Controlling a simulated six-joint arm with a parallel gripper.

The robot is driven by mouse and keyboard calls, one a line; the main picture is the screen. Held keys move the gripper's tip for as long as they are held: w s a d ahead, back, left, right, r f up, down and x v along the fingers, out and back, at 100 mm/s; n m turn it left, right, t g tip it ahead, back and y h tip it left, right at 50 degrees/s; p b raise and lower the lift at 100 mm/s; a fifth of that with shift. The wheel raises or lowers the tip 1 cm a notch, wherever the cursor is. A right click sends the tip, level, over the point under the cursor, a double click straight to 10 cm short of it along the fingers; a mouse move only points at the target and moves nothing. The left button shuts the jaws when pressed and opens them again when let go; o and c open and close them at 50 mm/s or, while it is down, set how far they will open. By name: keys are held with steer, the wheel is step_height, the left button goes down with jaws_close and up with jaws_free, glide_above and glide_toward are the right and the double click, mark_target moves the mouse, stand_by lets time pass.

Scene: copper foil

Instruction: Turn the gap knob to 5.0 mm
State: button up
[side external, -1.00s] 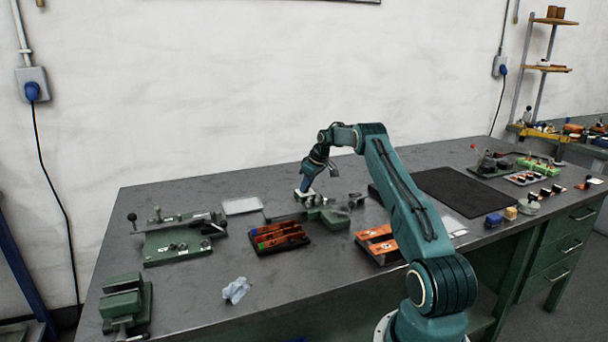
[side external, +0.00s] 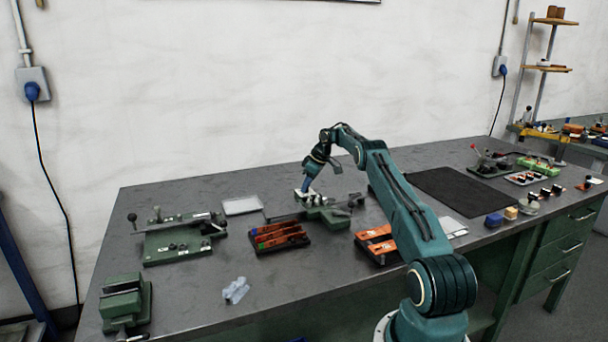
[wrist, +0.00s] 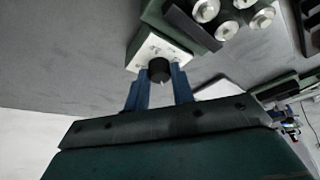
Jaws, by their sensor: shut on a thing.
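The gap knob (wrist: 159,70) is a small black round knob on a white, marked plate (wrist: 150,48) in the wrist view. My gripper (wrist: 160,78) has its two blue fingers on either side of the knob and is shut on it. In the side view my gripper (side external: 306,190) is at the left end of a green machine (side external: 328,215) near the back of the bench. The knob is too small to make out there. The markings on the plate are too small to read, so I cannot tell the setting.
Several silvery rollers or cylinders (wrist: 230,14) stand on the machine close to the knob. An orange-and-black tray (side external: 279,238) lies in front of it, and a green lever fixture (side external: 178,240) stands left. A pale sheet (side external: 242,205) lies behind. Bare bench shows around the crumpled cloth (side external: 236,290).

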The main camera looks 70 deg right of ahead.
stand_by(0.5)
steer(key=o, duration=1)
steer(key=shift+a+m, duration=0.1)
steer(key=shift+m, duration=0.3)
